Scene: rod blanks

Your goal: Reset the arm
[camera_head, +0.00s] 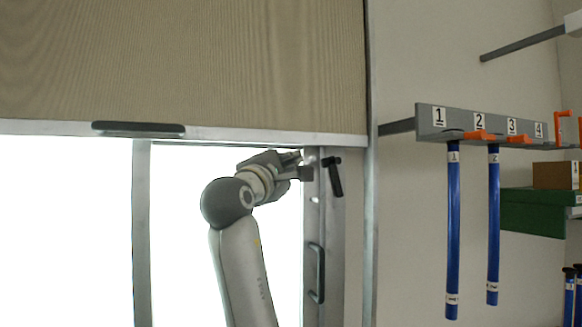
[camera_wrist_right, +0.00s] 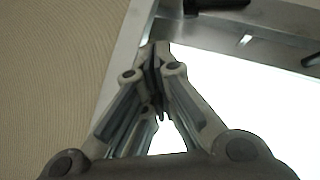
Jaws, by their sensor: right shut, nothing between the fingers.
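My right arm (camera_head: 240,265) rises from the bottom in the head view, in front of the bright window opening. Its gripper (camera_head: 300,165) points right, near the window frame and a black handle. In the right wrist view the two fingers (camera_wrist_right: 156,75) meet at the tips, with nothing seen between them. The window frame edge and a dark handle show beyond the fingertips; I cannot tell whether the gripper touches the frame. My left gripper is in neither view.
A beige blind (camera_head: 180,60) with a black pull handle (camera_head: 138,129) covers the upper window. A dark lever (camera_head: 333,177) sits on the frame. At right, a numbered grey rack (camera_head: 460,122) holds blue rods (camera_head: 453,230), beside a green bin (camera_head: 530,213) and a cardboard box (camera_head: 555,175).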

